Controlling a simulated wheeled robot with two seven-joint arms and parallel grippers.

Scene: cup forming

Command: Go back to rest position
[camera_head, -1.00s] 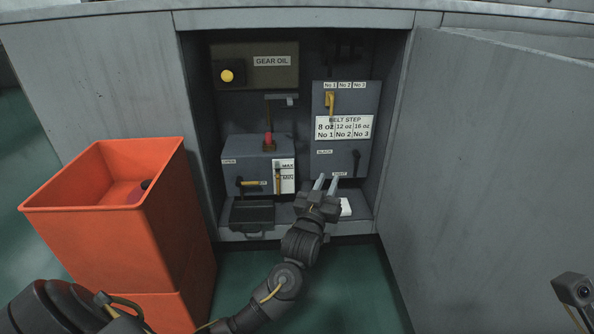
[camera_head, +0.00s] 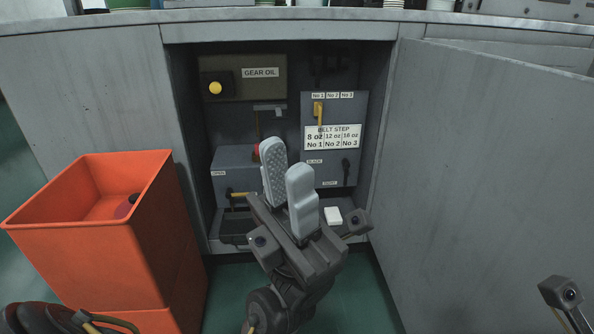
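My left gripper (camera_head: 287,180) is raised in front of the open cabinet, with its two pale grey fingers pointing up. The fingers are a little apart with nothing visible between them. The gripper covers part of the cabinet's inside, including much of the lower left box (camera_head: 236,165). A dark part of my other arm shows at the lower right edge, but its gripper fingers are not visible.
An orange bin (camera_head: 150,220) with a small dark and red item inside stands at left. The cabinet door (camera_head: 480,180) hangs open at right. Cups stand on the counter above.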

